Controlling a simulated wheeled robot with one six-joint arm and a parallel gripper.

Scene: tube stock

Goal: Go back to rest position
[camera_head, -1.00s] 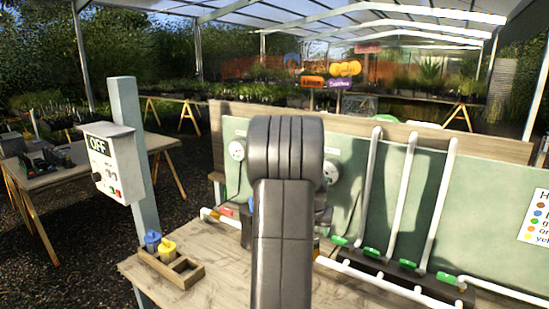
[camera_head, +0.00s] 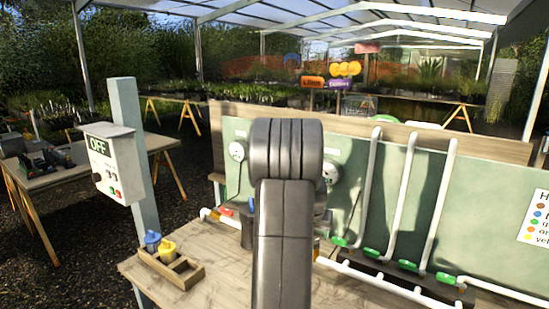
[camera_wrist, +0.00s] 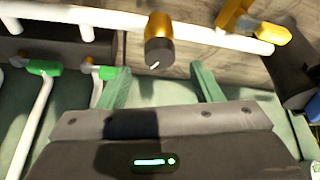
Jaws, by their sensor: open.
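My gripper (camera_wrist: 160,69) shows in the wrist view with its two green fingers apart and nothing held between them. A short dark cylinder with an orange-gold end (camera_wrist: 159,40) lies just beyond the fingertips, in front of a white pipe (camera_wrist: 95,15). I cannot tell whether it is joined to the pipe. In the head view my arm stands upright in the middle of the picture and hides the gripper and part of the bench.
The wooden bench (camera_head: 205,240) holds a small wooden rack (camera_head: 187,275) with blue and yellow pieces. White pipes with green fittings (camera_head: 372,253) run along the green board (camera_head: 490,210) at right. A control box reading OFF (camera_head: 115,165) is on the left post.

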